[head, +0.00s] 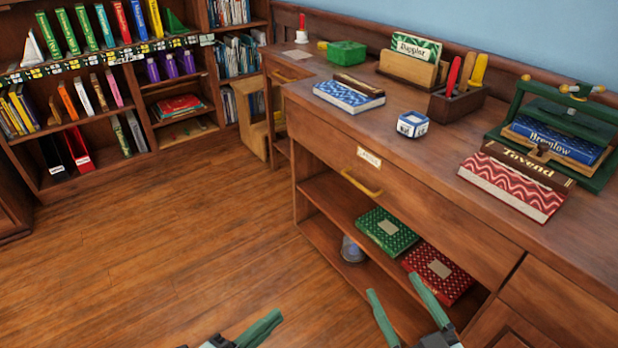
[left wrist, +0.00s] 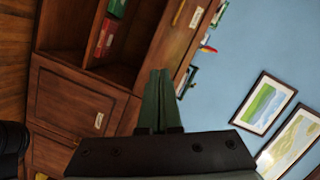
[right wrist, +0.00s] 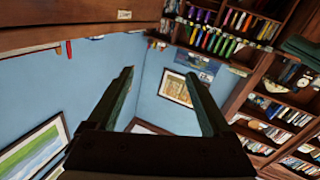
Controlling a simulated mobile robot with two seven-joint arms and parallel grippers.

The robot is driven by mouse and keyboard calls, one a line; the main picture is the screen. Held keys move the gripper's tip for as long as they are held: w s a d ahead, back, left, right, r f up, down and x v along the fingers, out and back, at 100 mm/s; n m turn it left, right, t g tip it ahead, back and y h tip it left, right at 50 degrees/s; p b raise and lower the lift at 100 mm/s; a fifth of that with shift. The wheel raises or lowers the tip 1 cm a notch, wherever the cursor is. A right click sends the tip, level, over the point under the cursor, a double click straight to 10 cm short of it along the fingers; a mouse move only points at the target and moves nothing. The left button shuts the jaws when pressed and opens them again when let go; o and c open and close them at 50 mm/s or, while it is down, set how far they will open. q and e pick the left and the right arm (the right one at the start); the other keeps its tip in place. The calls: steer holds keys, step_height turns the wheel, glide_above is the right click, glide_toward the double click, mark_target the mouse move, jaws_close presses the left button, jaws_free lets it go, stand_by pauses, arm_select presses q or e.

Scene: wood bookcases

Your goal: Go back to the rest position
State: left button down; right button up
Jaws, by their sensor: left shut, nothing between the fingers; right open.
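My left gripper (head: 262,328) shows at the bottom edge of the head view, over the wood floor. Its green fingers are pressed together with nothing between them, as the left wrist view (left wrist: 160,100) shows. My right gripper (head: 398,298) is at the bottom right of the head view, in front of the desk's lower shelf. Its two green fingers are spread apart and empty, also in the right wrist view (right wrist: 158,95). Both grippers are apart from the furniture as far as I can tell. Most of both arms is out of view.
Bookcases (head: 85,130) stand at the back left. The floor (head: 170,250) is clear.

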arm_select(q)
steer(key=a+r+n+t+y+p, duration=0.35)
steer(key=a+r+n+y, duration=0.4)
steer(key=n, duration=0.85)
steer(key=s+a+f+n+g+p, duration=0.2)
steer(key=s+g+p, duration=0.4)
steer(key=p, duration=1.3)
steer(key=s+y, duration=0.1)
steer(key=s, duration=0.2)
steer(key=shift+a, duration=0.15)
arm_select(e)
steer(key=s+d+f+m+g+h, duration=0.2)
steer(key=s+f+m+g+h, duration=0.1)
steer(key=s+g, duration=0.5)
steer(key=shift+s+d, duration=0.15)
steer(key=shift+s, duration=0.5)
arm_select(q)
steer(key=shift+f+g, duration=0.1)
steer(key=shift+g, duration=0.15)
